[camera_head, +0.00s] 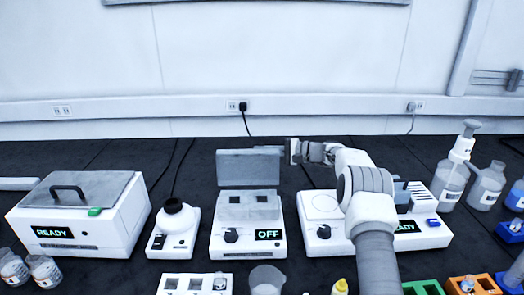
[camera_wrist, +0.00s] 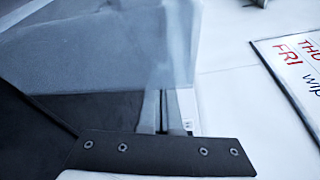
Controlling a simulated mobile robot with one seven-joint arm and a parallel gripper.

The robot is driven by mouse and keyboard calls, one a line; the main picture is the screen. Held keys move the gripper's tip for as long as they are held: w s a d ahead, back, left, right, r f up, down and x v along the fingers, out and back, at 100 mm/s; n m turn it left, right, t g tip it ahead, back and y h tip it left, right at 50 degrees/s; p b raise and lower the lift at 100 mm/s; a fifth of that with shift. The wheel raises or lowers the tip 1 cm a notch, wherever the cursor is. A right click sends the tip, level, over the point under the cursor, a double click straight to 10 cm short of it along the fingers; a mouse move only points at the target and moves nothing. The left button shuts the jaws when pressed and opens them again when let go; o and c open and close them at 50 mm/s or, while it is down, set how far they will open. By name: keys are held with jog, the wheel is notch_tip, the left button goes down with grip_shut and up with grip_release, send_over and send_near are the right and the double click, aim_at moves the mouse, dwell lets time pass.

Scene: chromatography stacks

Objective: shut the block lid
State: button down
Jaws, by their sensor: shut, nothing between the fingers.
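The block heater (camera_head: 248,238) is a white unit with a knob and a display reading OFF, in the middle of the bench in the head view. Its grey block lid (camera_head: 247,168) stands upright, hinged at the back, with the dark block wells (camera_head: 249,206) uncovered in front of it. My gripper (camera_head: 268,149) is shut and empty, reaching in from the right at the lid's top right edge. I cannot tell whether it touches the lid.
A white bath (camera_head: 80,215) reading READY and a small mixer (camera_head: 173,230) stand left. Bottles (camera_head: 487,185) are far right. Racks and a beaker line the front.

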jog(key=shift+s+r, duration=0.15)
jog(key=shift+s, duration=0.3)
jog(key=shift+b, duration=0.3)
